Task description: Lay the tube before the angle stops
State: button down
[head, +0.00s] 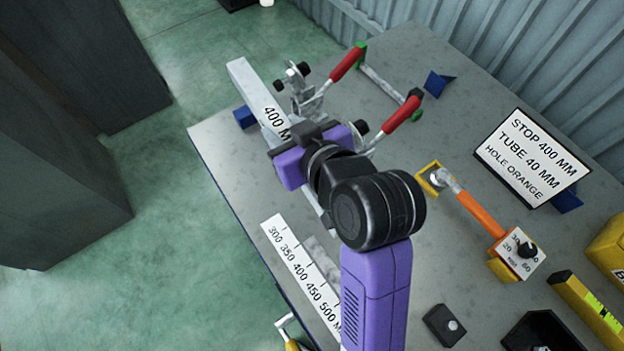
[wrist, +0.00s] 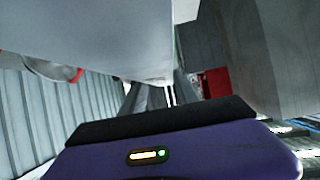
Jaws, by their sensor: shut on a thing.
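A long pale square tube (head: 247,84), lettered "400 M", slants over the far left part of the bench. My gripper (head: 296,137) is shut on the tube; its jaws are mostly hidden behind my wrist. In the wrist view the tube (wrist: 100,35) fills the upper middle, with the fingers (wrist: 150,96) against it. A blue angle stop (head: 244,117) shows just left of the tube. Another blue angle piece (head: 437,83) stands at the back of the bench. I cannot tell whether the tube touches the bench or a stop.
Toggle clamps with red handles (head: 346,64) (head: 402,112) stand close right of the tube. A ruler strip (head: 302,275) lies at the front left. A sign (head: 531,157) reads "STOP 400 MM, TUBE 40 MM, HOLE ORANGE". An orange-handled tool (head: 480,213) lies at right.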

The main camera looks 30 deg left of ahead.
jog(key=shift+w+d+b, duration=0.35)
jog(key=shift+w+d, duration=0.05)
jog(key=shift+w, duration=0.25)
jog(key=b, duration=0.2)
jog(key=shift+w+a+r+b, duration=0.1)
jog(key=shift+r+b, duration=0.15)
jog(key=shift+b, duration=0.05)
jog(key=shift+s+a+f+n+g, duration=0.3)
jog(key=shift+s+f+n+g, duration=0.1)
jog(key=shift+s+f, duration=0.35)
jog(key=shift+f, duration=9.25)
jog(key=shift+f, duration=0.1)
